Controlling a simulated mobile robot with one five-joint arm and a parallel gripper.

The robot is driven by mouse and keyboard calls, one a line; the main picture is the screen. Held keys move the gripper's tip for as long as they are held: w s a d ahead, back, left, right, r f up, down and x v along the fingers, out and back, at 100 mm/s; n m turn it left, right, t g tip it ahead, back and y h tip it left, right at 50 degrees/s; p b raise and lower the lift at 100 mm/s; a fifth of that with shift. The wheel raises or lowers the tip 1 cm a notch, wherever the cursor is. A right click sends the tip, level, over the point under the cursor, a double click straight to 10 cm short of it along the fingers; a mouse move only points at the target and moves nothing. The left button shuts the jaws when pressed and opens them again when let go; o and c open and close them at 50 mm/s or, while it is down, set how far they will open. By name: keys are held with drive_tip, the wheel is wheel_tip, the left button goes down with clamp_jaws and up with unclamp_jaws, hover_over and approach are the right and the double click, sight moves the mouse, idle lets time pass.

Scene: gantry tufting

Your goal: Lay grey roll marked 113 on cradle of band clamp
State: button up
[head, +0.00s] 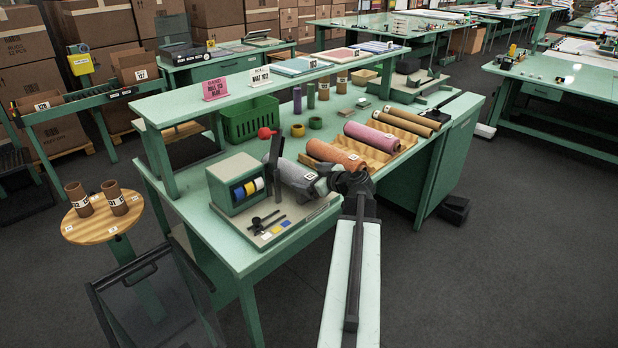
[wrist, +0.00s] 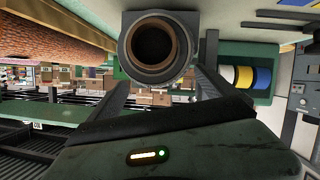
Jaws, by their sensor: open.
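The grey roll (head: 292,172) lies at the right part of the band clamp, beside its dark upright arm. A small white label shows on it, but I cannot read the number. The band clamp (head: 232,186) is a green box with blue, white and yellow bands on a pale base at the table's front left corner. My gripper (head: 322,184) is open at the roll's near end. In the wrist view the roll's grey end (wrist: 155,77) with its brown hollow core faces me, the fingers to either side. The cradle under the roll is hidden.
An orange roll (head: 335,155) and a pink roll (head: 372,136) lie on a wooden rack to the right. A green basket (head: 250,121) stands behind the clamp under a raised shelf (head: 270,83). A round stand (head: 100,226) holds two brown rolls at left.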

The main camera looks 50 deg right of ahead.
drive_tip(key=p+v, duration=0.2)
drive_tip(key=v, duration=0.6)
drive_tip(key=shift+p, duration=0.4)
drive_tip(key=shift+f, duration=0.1)
